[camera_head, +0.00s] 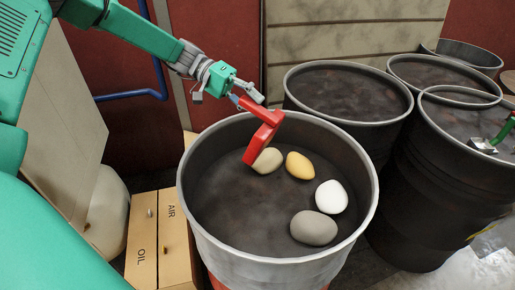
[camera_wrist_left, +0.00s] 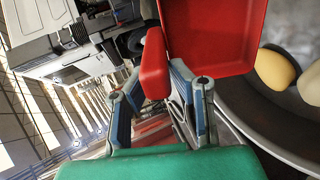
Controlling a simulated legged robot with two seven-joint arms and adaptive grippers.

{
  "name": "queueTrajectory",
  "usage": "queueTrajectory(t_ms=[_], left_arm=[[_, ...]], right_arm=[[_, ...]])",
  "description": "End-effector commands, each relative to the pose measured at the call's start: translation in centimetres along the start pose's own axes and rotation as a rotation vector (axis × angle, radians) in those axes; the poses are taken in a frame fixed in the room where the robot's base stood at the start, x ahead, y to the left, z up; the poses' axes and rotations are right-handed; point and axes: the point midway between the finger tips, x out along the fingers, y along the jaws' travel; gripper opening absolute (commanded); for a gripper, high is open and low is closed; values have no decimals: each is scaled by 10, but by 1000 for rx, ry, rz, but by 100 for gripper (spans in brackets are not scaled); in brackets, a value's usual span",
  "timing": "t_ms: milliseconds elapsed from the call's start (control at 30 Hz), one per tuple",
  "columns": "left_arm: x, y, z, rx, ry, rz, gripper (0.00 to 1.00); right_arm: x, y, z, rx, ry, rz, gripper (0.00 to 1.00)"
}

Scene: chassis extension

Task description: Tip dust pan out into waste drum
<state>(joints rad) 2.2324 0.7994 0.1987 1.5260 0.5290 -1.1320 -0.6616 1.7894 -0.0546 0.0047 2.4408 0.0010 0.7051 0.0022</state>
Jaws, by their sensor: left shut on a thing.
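My left gripper (camera_head: 250,97) is shut on the handle of the red dust pan (camera_head: 264,134), above the near waste drum (camera_head: 191,222). The pan hangs tilted steeply, its lower end inside the drum mouth, near an olive stone-like piece (camera_head: 268,161). In the left wrist view the gripper (camera_wrist_left: 158,82) has the red handle between its fingers, and the part of the pan (camera_wrist_left: 212,35) in view looks empty. A yellow piece (camera_head: 299,165), a white piece (camera_head: 331,196) and a grey-brown piece (camera_head: 313,228) lie in the drum.
More dark drums (camera_head: 347,92) stand close behind and to the right. Tan boxes marked OIL and AIR (camera_head: 158,235) stand left of the near drum. A blue pipe (camera_head: 130,96) runs along the red wall.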

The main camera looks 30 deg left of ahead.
Motion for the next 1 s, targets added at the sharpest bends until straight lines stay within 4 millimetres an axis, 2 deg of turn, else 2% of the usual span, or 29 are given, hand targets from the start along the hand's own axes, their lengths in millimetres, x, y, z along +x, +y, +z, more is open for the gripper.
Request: queueTrajectory(t_ms=[167, 400, 533, 767, 1000], left_arm=[[5, 5, 0, -3, -6, -27, 0], [40, 28, 1, -14, -25, -292, 0], [52, 32, 2, -6, -16, -418, 0], [60, 30, 1, 1, -4, -518, 0], [77, 31, 2, 6, -7, -650, 0]], right_arm=[[-5, 0, 0, 0, 0, 0, 40], [-40, 0, -2, 0, 0, 0, 40], [-53, 0, -3, 0, 0, 0, 40], [-58, 0, -3, 0, 0, 0, 40], [-63, 0, -3, 0, 0, 0, 40]])
